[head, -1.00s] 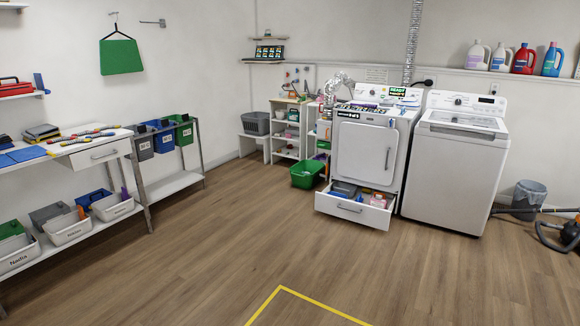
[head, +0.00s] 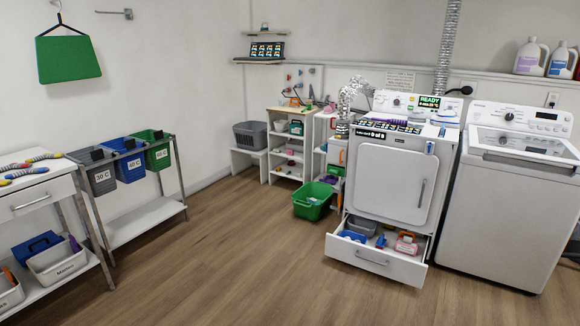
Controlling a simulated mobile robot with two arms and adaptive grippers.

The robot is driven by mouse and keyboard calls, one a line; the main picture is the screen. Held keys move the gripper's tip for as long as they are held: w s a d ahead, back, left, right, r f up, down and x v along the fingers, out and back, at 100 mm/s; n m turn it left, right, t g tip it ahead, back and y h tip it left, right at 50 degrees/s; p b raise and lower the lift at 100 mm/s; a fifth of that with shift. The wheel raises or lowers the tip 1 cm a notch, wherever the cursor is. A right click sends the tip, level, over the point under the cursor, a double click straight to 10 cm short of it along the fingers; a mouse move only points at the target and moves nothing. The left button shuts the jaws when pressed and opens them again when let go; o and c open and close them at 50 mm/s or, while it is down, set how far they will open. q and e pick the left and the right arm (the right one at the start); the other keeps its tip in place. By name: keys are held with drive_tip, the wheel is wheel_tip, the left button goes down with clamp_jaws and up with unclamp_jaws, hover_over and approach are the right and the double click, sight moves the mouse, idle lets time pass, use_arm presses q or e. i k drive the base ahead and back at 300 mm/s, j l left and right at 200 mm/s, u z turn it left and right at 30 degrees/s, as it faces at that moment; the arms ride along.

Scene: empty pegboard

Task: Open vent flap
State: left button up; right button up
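I cannot make out a vent flap for certain. A crumpled silver duct (head: 354,97) rises at the back left of the white dryer (head: 384,178). A second silver duct (head: 447,48) runs up the wall behind it. The dryer's door is closed, and its panel shows a green READY sign (head: 429,102). The drawer (head: 373,258) under the dryer is pulled out, with several small items in it. Neither of my grippers is in view.
A white washer (head: 520,195) stands right of the dryer. A green basket (head: 312,201) sits on the floor to its left, before low shelves (head: 289,146). A rack with several bins (head: 122,170) and a bench (head: 40,200) line the left. The middle floor is clear.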

sight(336, 155)
drive_tip(key=i, duration=2.2)
